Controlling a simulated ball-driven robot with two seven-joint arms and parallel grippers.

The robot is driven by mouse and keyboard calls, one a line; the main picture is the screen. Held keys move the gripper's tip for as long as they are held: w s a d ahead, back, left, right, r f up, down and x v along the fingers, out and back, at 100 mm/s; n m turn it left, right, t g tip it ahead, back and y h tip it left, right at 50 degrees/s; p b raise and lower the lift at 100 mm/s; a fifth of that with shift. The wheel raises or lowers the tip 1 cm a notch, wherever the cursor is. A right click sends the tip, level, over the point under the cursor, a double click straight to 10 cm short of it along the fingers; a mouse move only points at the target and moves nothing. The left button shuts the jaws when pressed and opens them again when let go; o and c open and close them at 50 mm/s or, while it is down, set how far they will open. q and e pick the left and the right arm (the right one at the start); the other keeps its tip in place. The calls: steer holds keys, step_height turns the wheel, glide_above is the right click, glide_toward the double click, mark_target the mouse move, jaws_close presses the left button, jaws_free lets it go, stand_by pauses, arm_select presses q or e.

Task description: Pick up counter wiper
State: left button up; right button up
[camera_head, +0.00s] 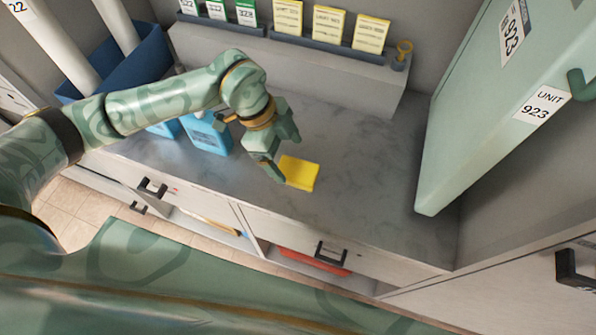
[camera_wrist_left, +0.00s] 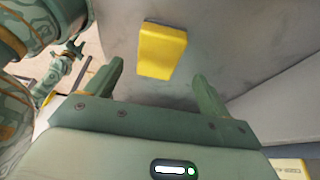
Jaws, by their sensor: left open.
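The counter wiper is a yellow block (camera_head: 299,173) lying on the grey counter in the head view. It also shows in the left wrist view (camera_wrist_left: 162,51), beyond and between the two fingers. My left gripper (camera_head: 282,155) is open and empty, just left of the wiper in the head view, with its fingers pointing toward the counter. It shows in the wrist view (camera_wrist_left: 160,90) with a gap between the fingers and the wiper.
Blue bottles (camera_head: 206,132) stand left of the gripper. A blue bin (camera_head: 130,75) with white rolls is at the back left. A raised ledge (camera_head: 300,62) with yellow cards runs behind. A green cabinet door (camera_head: 490,110) hangs at right. Counter right of the wiper is clear.

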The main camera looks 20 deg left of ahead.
mark_target(295, 170)
arm_select(q)
steer(key=b+x, duration=0.2)
steer(key=x, duration=0.3)
steer(key=shift+s+d+f, duration=0.1)
steer(key=shift+d+f, duration=0.05)
steer(key=shift+f, duration=0.2)
steer(key=shift+r, duration=0.1)
steer(key=c, duration=1.1)
